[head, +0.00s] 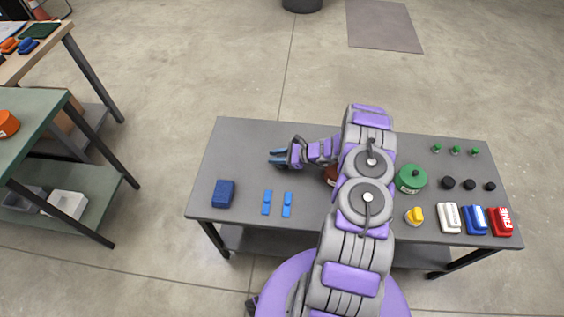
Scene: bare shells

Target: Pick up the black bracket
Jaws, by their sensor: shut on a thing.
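No black bracket shows plainly elsewhere on the table, though my arm hides part of the table's middle.
A dark blue block (225,194) and two light blue pieces (267,202) lie at the near left. A green canister (411,179), black knobs (448,183), a yellow knob (415,216) and a red box (501,221) stand right. The far left tabletop is clear.

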